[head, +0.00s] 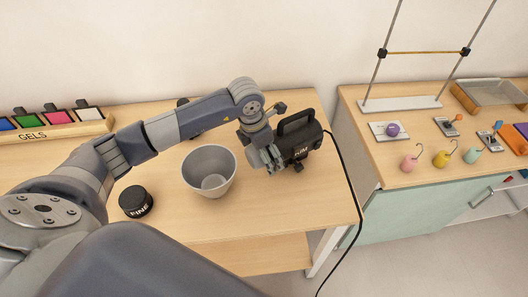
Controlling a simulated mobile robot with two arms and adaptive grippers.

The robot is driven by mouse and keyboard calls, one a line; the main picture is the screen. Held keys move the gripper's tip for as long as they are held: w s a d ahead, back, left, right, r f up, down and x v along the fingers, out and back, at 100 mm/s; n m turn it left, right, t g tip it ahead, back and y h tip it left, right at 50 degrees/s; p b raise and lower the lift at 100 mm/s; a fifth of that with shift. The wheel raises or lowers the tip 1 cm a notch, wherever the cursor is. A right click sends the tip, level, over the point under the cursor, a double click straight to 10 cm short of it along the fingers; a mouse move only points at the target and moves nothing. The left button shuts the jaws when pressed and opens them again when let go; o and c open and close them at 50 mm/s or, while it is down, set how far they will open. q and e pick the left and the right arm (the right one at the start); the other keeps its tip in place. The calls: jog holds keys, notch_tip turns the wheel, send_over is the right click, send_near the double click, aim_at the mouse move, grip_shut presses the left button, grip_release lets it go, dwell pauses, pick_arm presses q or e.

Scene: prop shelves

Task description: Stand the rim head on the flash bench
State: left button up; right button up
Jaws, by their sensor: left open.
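The rim head (303,138) is a black, boxy lamp with a handle on top and pale lettering on its front. It is at the right end of the near wooden bench (250,225), and a black cable runs from it over the bench's right edge. My left gripper (267,160) is open, right at the left side of the rim head. Whether a finger touches it cannot be told. My arm hides part of the bench behind. My right gripper is not in view.
A grey bowl (209,171) stands just left of the gripper. A black round pot (136,202) marked FINE is further left, and a gels rack (55,130) is at the back left. The right-hand bench (405,190), across a gap, holds hooked weights and a metal frame.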

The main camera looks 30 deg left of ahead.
pick_arm(q)
jog(key=shift+r, duration=0.55)
jog(key=b+v, duration=0.2)
jog(key=v, duration=0.9)
jog(key=shift+s+b, duration=0.1)
jog(key=shift+b, duration=0.25)
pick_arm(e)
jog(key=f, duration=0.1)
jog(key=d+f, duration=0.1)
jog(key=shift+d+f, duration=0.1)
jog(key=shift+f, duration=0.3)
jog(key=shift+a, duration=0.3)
pick_arm(q)
jog(key=shift+f, duration=0.1)
